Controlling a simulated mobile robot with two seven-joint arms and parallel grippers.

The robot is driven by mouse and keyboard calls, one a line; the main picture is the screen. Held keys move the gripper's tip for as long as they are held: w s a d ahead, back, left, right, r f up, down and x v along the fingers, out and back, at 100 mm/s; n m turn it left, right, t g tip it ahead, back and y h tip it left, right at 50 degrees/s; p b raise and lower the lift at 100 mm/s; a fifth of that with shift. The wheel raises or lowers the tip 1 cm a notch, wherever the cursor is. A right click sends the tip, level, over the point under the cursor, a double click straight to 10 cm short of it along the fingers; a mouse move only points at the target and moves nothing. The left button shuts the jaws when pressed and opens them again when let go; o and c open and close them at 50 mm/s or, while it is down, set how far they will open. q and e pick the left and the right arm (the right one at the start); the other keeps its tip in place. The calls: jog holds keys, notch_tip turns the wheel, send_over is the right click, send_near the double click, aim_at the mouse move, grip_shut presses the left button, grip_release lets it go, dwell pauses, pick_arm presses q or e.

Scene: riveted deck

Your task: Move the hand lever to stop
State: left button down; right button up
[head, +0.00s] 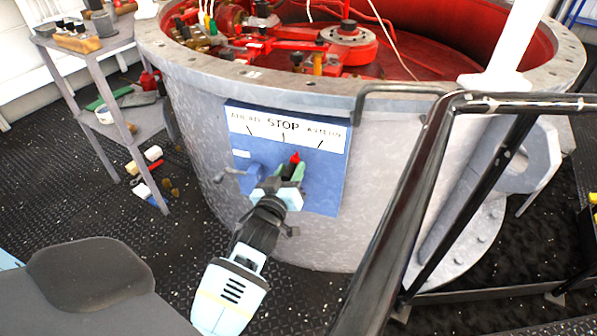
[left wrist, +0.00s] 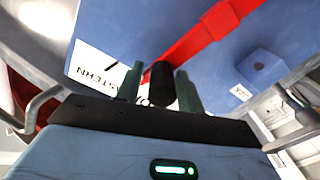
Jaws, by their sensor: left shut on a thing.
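The hand lever (head: 295,158) is a red bar on a blue panel (head: 327,185) on the side of the round grey housing. A white label (head: 284,124) above it reads STOP in the middle and ASTERN at right; the left word is hard to read. The lever's red tip shows just below and slightly right of the STOP mark. My left gripper (head: 292,174) is shut on the lever's black knob. In the left wrist view the knob (left wrist: 162,86) sits between the green fingers, with the red bar (left wrist: 205,32) behind it. The gripper hides part of the lever. My right gripper is out of view.
A small crank handle (head: 229,172) sticks out at the panel's left. A dark railing (head: 413,180) crosses the right side close to the panel. A grey shelf table (head: 92,55) with tools stands at left. Red machinery (head: 340,50) fills the open housing.

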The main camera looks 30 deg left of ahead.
pick_arm(q)
jog(key=a+n+p, duration=0.1)
jog(key=a, duration=0.1)
jog(key=s+a+n+p, duration=0.1)
jog(key=shift+a+r+n, duration=0.15)
jog(key=shift+a+n, duration=0.15)
jog(key=shift+a, duration=0.1)
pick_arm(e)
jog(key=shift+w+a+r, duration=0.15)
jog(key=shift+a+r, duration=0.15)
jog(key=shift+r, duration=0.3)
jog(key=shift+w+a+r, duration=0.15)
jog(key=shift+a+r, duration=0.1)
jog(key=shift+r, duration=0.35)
pick_arm(q)
jog(key=c, duration=1.2)
grip_release()
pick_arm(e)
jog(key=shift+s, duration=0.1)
pick_arm(q)
jog(key=shift+s+d, duration=0.1)
jog(key=shift+s, duration=0.05)
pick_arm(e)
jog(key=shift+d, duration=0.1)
